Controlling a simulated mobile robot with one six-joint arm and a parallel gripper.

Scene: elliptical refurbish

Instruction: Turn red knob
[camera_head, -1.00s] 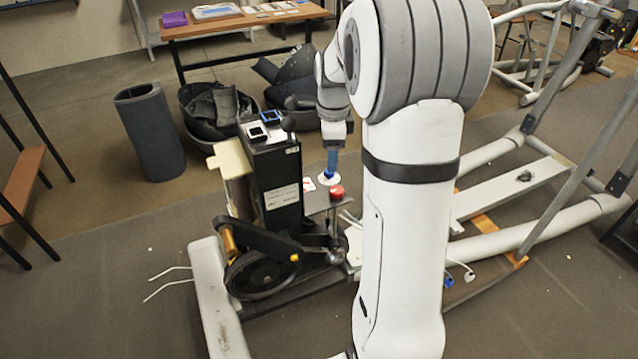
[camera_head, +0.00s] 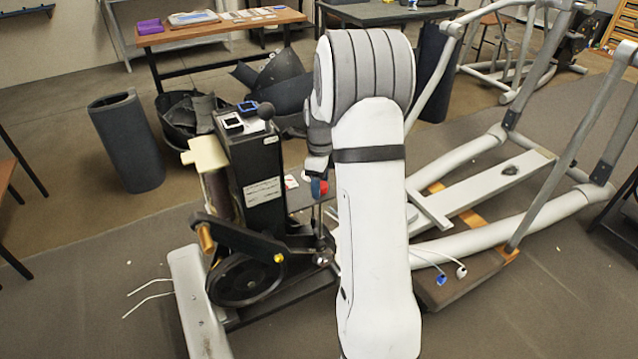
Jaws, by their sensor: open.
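The red knob (camera_head: 323,188) shows as a small red patch near the small shelf beside the black upright housing (camera_head: 262,185) of the elliptical machine. My arm hides much of it.
The machine's black wheel (camera_head: 247,280) and crank stand below left, with a white floor beam (camera_head: 195,310). Long white rails (camera_head: 485,235) lie to the right. A grey bin (camera_head: 127,140) and a wooden table (camera_head: 220,28) stand behind. The left floor is mostly clear.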

